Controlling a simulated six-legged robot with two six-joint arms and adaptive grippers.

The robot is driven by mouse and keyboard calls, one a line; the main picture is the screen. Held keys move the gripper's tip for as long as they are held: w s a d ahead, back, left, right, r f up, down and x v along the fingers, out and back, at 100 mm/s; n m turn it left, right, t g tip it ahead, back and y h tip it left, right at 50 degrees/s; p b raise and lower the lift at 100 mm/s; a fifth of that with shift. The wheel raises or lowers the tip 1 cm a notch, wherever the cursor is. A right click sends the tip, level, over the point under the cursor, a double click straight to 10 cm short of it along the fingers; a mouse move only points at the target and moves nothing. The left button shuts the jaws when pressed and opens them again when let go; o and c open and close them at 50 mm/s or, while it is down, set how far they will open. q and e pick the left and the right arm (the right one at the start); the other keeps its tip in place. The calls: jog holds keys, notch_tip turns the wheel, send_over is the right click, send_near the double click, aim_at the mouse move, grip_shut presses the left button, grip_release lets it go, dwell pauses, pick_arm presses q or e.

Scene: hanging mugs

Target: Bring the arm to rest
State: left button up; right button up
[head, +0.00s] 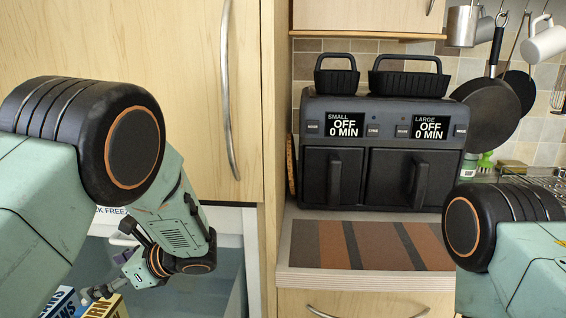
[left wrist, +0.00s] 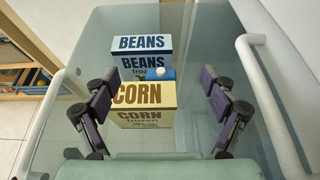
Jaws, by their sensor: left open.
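My left arm (head: 130,150) comes in from the left and bends downward in the head view. My left gripper (head: 112,282) is low at the left there, over the freezer compartment. In the left wrist view, its two purple-and-black fingers (left wrist: 158,78) are spread wide apart. No object is held between them. A yellow corn box (left wrist: 145,95) lies below and between the fingers, and a blue beans box (left wrist: 142,43) lies beyond it. My right arm (head: 500,230) shows only in part at the lower right of the head view; its gripper is out of frame.
The freezer (head: 228,262) has pale walls around my left gripper. A wooden cabinet (head: 185,60) stands above it. A black double air fryer (head: 385,150) sits on the counter behind a striped mat (head: 372,246). A white mug (head: 543,42) and pans hang at upper right.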

pick_arm(q)
jog(key=x, duration=0.7)
jog(key=shift+a+r+p, duration=0.2)
jog(key=shift+a+p, duration=0.15)
jog(key=shift+a, duration=0.1)
notch_tip(320, 180, up, 11)
jog(key=p, duration=0.6)
jog(key=shift+w+a, duration=0.1)
